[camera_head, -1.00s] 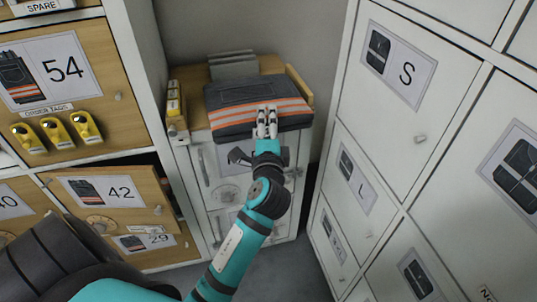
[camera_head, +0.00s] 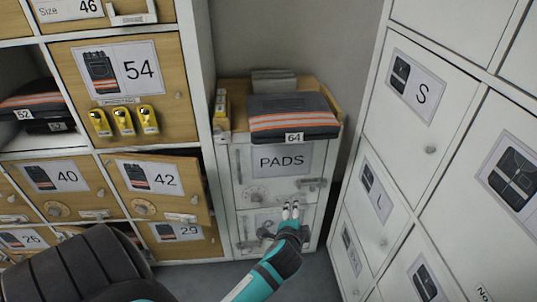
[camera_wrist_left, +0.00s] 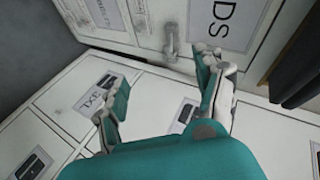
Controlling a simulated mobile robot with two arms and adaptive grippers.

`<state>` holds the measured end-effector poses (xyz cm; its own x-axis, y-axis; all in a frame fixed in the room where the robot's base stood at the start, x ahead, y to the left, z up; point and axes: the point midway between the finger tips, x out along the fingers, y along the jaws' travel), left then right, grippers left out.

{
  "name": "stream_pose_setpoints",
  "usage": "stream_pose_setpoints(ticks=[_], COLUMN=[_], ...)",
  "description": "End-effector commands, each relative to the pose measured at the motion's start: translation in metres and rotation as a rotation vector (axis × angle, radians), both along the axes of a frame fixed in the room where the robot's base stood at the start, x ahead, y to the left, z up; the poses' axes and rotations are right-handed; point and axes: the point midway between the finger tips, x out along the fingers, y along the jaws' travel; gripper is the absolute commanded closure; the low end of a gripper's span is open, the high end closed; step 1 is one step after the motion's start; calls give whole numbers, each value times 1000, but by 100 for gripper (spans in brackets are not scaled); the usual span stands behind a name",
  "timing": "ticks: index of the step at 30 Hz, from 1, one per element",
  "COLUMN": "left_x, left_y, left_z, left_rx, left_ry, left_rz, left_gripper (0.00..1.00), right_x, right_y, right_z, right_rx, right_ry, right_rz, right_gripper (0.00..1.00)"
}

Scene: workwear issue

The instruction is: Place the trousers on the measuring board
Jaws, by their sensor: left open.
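The folded dark trousers (camera_head: 291,106) with orange and grey stripes and a "64" tag lie on the wooden measuring board (camera_head: 234,91) on top of the white PADS cabinet. They seem to lie flat, with their tagged front edge at the board's front. My left gripper (camera_head: 291,211) is open and empty, below and apart from the trousers, in front of the cabinet's lower part. My right gripper is not in view.
The white PADS cabinet (camera_head: 252,190) has protruding handles near my left gripper. White lockers (camera_head: 385,140) stand close on the right. Wooden size compartments (camera_head: 166,88) fill the left, with the 42 drawer (camera_head: 150,176) seemingly ajar. Grey floor shows between.

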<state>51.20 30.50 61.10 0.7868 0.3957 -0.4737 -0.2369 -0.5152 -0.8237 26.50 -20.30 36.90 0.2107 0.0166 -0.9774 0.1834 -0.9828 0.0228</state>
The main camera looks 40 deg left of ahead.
Motion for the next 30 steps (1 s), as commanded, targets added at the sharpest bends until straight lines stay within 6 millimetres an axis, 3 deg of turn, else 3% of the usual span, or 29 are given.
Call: stream_pose_setpoints(ticks=[1,3,6,10,12,15,26,30], left_x=[-28,-67,-129,-198,-223,-243,-249,-262], left_y=[-13,-32,-58,-83,-92,-100,-102,-100], left_z=[-50,-105,-168,-217,-230,-240,-242,-245], left_rx=[-124,-294,-499,-679,-738,-783,-794,-787], left_ry=[90,201,353,505,557,601,612,630], left_rz=[21,72,172,301,353,398,411,416], left_gripper=[30,30,30,30,30,30,30,30], right_x=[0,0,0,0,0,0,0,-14], right_y=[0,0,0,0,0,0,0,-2], right_z=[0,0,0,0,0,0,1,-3], right_rx=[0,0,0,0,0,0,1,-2], right_ry=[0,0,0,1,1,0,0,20], right_rz=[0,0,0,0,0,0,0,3], right_gripper=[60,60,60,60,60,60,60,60])
